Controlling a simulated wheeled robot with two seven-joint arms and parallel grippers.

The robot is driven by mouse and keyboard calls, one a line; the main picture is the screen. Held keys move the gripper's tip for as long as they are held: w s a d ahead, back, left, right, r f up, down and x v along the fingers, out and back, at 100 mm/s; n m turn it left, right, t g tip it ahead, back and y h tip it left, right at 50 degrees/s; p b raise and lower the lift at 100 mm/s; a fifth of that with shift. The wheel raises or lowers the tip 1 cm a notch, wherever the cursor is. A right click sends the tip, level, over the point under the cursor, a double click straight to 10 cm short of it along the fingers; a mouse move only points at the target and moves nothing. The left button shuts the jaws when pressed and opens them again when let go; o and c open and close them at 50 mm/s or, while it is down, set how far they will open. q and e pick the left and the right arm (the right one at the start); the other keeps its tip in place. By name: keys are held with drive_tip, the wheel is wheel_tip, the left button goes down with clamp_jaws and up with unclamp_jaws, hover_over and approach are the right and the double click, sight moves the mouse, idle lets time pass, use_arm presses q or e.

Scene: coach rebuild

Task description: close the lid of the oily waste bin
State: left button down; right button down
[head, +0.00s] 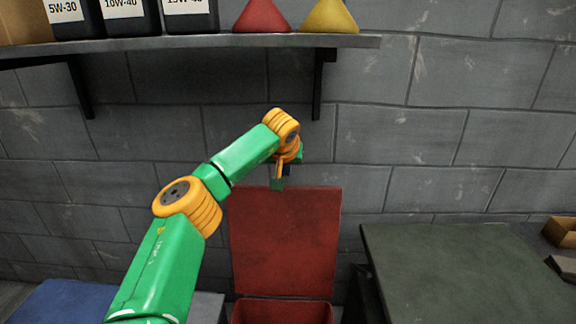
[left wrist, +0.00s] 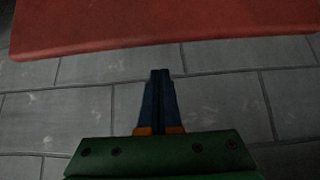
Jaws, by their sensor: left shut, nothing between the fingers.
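The red lid (head: 285,240) of the oily waste bin stands open, raised upright against the grey block wall. Below it the red bin body (head: 283,313) shows at the bottom edge of the head view, mostly cut off. My left gripper (head: 278,184) is at the lid's top edge, fingers pointing down. In the left wrist view its fingers (left wrist: 160,72) are shut together and empty. The lid (left wrist: 165,28) fills the top of that view, its edge a little beyond the fingertips; I see no contact. My right gripper is not in view.
A wall shelf (head: 200,42) above my left arm carries dark oil bottles (head: 130,18), a red funnel (head: 262,17) and a yellow funnel (head: 330,17). A dark green surface (head: 465,270) lies right of the bin, a blue one (head: 70,302) at lower left.

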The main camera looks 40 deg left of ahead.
use_arm(q)
drive_tip(key=p+x, duration=0.1)
drive_tip(key=x, duration=0.5)
drive_tip(key=shift+s+d+r+b, duration=0.15)
drive_tip(key=shift+s+d+b, duration=0.6)
drive_tip(key=shift+s+d, duration=0.75)
drive_tip(key=shift+a, duration=0.15)
